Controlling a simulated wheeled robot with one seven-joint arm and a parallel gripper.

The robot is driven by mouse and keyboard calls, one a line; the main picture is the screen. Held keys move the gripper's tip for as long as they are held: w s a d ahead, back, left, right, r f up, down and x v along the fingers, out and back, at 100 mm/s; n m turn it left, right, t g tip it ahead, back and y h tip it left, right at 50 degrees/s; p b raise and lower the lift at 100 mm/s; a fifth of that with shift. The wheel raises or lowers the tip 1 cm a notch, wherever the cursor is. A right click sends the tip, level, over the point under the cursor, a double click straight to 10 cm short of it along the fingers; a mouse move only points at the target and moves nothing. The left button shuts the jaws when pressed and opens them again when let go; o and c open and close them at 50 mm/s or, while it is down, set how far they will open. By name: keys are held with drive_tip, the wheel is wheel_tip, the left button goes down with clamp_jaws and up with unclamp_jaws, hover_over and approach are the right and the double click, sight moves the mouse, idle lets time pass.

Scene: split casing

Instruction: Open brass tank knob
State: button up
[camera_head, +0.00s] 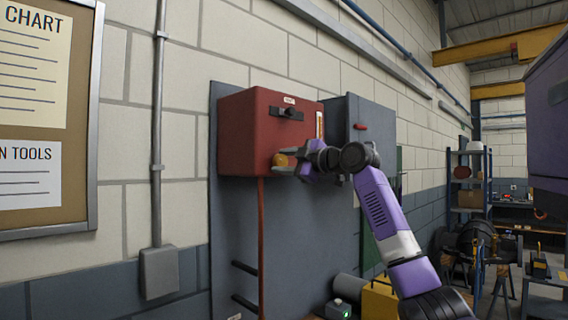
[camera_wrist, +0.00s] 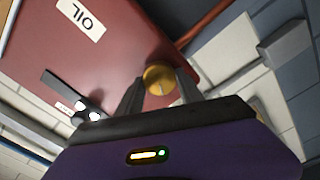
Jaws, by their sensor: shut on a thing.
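The brass knob (camera_head: 282,160) is on the front of a red tank (camera_head: 246,128) mounted on the wall. My gripper (camera_head: 290,165) reaches it from the right, with its fingers at the knob. In the wrist view the round brass knob (camera_wrist: 159,79) sits between the two fingertips of my gripper (camera_wrist: 158,88), and the jaws are shut on it. The red tank (camera_wrist: 110,40) fills the upper left there, with a white OIL label (camera_wrist: 81,18). The fingers partly cover the knob's sides.
A black latch or handle (camera_head: 287,113) is above the knob on the tank. A red pipe (camera_head: 261,240) runs down below it. A grey cabinet (camera_head: 368,130) stands to the right. A notice board (camera_head: 92,120) hangs at left. Shelves (camera_head: 468,180) stand far back right.

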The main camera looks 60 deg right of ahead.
drive_tip(key=n, duration=0.5)
drive_tip(key=shift+f+n+b, duration=0.2)
drive_tip(key=shift+n+b, duration=0.15)
drive_tip(key=shift+n, duration=0.05)
drive_tip(key=shift+a, duration=0.1)
idle(0.3)
drive_tip(key=o, duration=1.3)
drive_tip(key=shift+o, duration=0.2)
drive_tip(key=b+v, duration=0.2)
drive_tip(key=v, duration=0.5)
drive_tip(key=shift+s+b, duration=0.35)
